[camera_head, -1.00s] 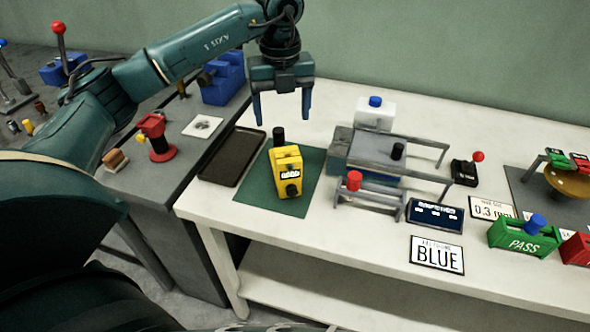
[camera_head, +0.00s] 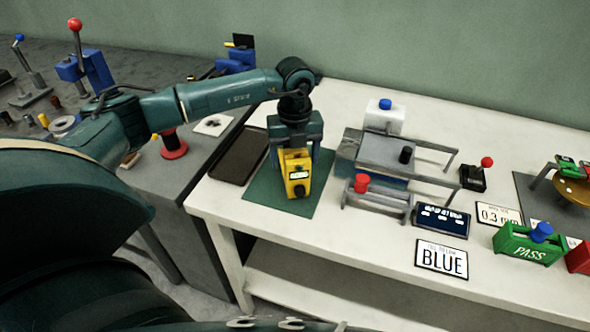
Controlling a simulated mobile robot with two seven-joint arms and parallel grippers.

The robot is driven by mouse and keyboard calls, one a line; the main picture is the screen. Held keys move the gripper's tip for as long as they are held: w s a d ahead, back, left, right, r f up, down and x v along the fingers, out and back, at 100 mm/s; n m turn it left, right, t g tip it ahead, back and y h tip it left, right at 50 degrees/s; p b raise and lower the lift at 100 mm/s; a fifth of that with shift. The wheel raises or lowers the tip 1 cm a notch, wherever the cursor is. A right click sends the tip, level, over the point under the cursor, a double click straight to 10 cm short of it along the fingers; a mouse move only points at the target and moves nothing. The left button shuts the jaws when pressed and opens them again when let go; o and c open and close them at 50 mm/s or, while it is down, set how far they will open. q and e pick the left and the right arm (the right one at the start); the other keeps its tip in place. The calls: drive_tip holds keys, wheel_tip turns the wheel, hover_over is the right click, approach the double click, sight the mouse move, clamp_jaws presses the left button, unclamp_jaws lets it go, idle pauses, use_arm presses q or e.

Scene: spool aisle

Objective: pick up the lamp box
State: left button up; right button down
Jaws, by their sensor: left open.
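The lamp box, which I take to be the small yellow box (camera_head: 297,178) with a white label and a dark round part on its front, stands on a green mat (camera_head: 262,197) on the white bench. My left gripper (camera_head: 295,158) is directly over it, pointing down. Its fingers are open and one shows on each side of the box's upper part. I cannot tell whether they touch it. The gripper hides the dark knob on top of the box. My right gripper is not in view.
A dark tray (camera_head: 239,155) lies left of the mat. A grey stand (camera_head: 388,156) and a red-knobbed fixture (camera_head: 379,203) stand close on the right. Farther right are a BLUE plate (camera_head: 441,259) and a green PASS box (camera_head: 526,246). The bench behind the mat is mostly clear.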

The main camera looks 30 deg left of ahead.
use_arm(q)
drive_tip(key=shift+c, duration=0.3)
clamp_jaws()
idle(0.5)
drive_tip(key=shift+r, duration=0.1)
